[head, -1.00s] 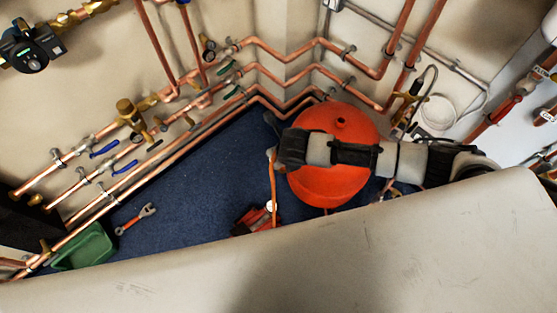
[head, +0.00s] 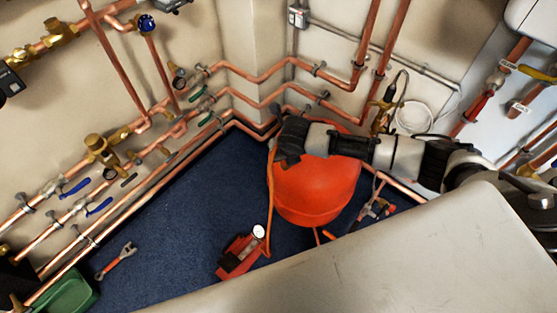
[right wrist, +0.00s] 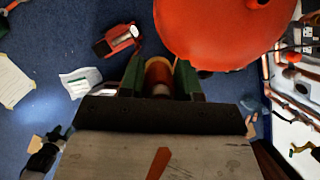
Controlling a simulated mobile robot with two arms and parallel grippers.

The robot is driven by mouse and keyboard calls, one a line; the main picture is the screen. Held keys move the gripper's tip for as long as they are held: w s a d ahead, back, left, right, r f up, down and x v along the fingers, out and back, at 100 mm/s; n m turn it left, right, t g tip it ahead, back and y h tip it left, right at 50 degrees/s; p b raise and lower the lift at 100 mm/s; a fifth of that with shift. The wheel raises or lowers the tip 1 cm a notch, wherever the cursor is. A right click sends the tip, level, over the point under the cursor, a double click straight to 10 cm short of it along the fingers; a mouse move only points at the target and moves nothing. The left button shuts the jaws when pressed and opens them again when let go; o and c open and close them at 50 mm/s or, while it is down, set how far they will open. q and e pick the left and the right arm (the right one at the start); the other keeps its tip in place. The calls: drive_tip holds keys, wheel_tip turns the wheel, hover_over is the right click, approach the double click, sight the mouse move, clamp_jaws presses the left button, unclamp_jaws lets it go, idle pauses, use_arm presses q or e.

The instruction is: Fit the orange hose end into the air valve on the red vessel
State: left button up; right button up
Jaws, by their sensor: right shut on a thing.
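The red vessel (head: 315,190) stands on the blue floor in the corner. My right arm crosses its upper part in the head view and hides its top. My right gripper (head: 284,152) is at the vessel's upper left side. In the right wrist view its green fingers (right wrist: 159,80) are shut on the orange hose end (right wrist: 158,77), with the vessel (right wrist: 220,35) just beyond and to the right. The orange hose (head: 269,205) hangs from the gripper to a red pump (head: 240,255). A small round fitting (right wrist: 258,2) shows on the vessel; I cannot tell whether it is the air valve. My left gripper is out of view.
Copper pipes (head: 270,70) with valves line both walls behind the vessel. A wrench (head: 116,261) and a green tub (head: 68,292) lie at the left. Pliers (head: 376,208) lie right of the vessel. A pale surface (head: 400,260) fills the foreground.

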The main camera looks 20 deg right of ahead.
drive_tip(key=w+d+f+m+h+b, duration=0.1)
drive_tip(key=w+d+f+m+b, duration=0.1)
drive_tip(key=w+d+b, duration=0.3)
drive_tip(key=w+d+f+m+h+b, duration=0.1)
drive_tip(key=w+d+b, duration=0.4)
drive_tip(key=d, duration=0.8)
drive_tip(key=shift+w+d+f+m, duration=0.2)
drive_tip(key=shift+w+f+m, duration=0.3)
drive_tip(key=shift+w+m, duration=0.8)
drive_tip(key=shift+s, duration=0.15)
drive_tip(key=shift+f, duration=0.1)
